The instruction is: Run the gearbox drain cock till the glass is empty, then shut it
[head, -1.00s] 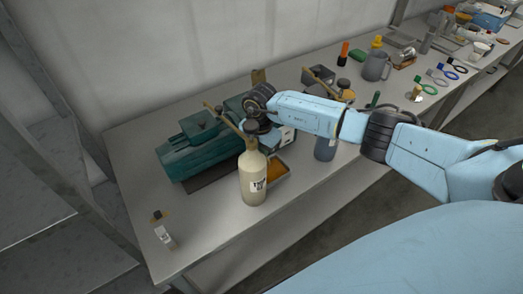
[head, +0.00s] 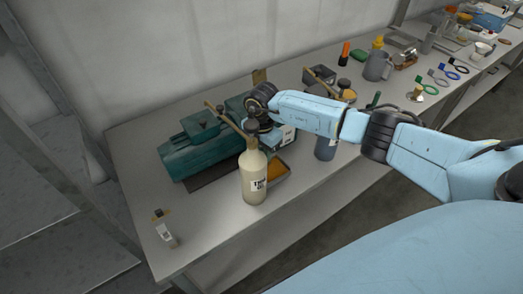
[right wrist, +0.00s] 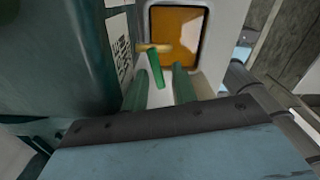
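The teal gearbox (head: 195,150) lies on the bench at the left; its labelled side (right wrist: 90,50) fills the left of the right wrist view. A brass-coloured cock with a green handle (right wrist: 155,70) shows beside it. My right gripper (right wrist: 162,88) points at the handle, its two dark green fingers apart on either side of it, with visible gaps. In the head view the fingers are hidden behind a bottle. I cannot make out the glass's level. My left gripper is out of view.
A dark blue bottle (head: 325,149) stands under my right forearm. A small tagged item (head: 164,232) lies at the front left. A grey jug (head: 377,66) and tools are further right. The bench's front left is mostly clear.

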